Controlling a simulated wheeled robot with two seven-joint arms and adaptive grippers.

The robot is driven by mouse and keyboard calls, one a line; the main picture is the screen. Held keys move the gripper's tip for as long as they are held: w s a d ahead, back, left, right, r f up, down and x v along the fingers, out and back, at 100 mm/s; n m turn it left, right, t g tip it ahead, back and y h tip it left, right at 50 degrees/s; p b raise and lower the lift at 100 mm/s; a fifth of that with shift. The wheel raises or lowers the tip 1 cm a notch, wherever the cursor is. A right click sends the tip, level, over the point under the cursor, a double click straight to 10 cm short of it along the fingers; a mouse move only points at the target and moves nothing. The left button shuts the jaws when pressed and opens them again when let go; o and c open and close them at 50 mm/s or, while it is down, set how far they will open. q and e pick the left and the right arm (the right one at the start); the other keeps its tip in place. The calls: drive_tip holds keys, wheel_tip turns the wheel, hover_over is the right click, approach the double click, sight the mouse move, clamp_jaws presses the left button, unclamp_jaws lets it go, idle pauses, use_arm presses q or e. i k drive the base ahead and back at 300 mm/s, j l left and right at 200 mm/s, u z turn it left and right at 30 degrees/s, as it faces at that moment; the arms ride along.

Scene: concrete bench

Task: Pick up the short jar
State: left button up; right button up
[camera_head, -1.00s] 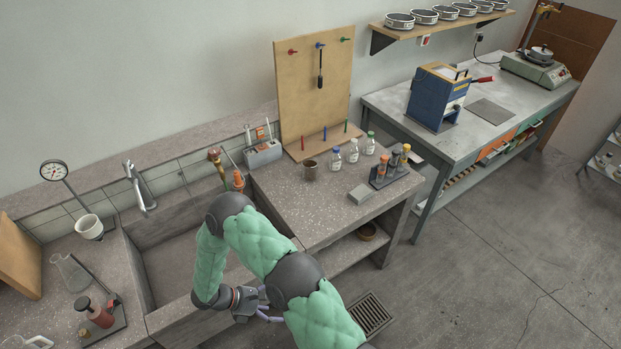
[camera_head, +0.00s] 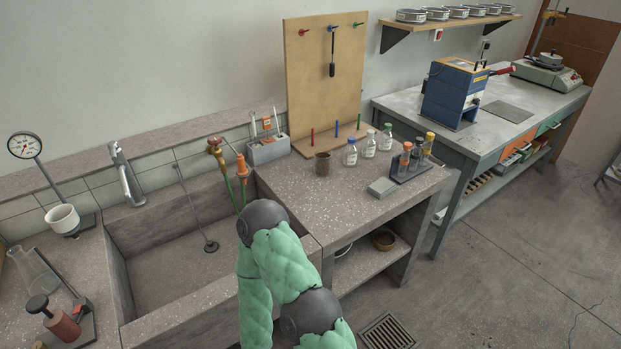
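One of my arms, in green padding, rises from the bottom edge in front of the sink and the counter's left part. Neither of my grippers shows in this view.
White-labelled bottles (camera_head: 369,144) and a rack of vials (camera_head: 411,165) stand right of the jar, with a grey block (camera_head: 382,187) in front. A wooden tool board (camera_head: 325,80) stands behind. The sink (camera_head: 175,250) lies left.

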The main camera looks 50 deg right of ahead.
sight(322, 157)
drive_tip(key=i+j+z, duration=0.15)
drive_tip(key=z, duration=0.35)
drive_tip(key=i+j+z, duration=0.1)
drive_tip(key=j+z, duration=0.2)
drive_tip(key=z, duration=1.2)
drive_tip(key=u, duration=0.6)
drive_tip(key=i+l+u, duration=0.1)
drive_tip(key=l+u, duration=0.85)
drive_tip(key=l, duration=0.15)
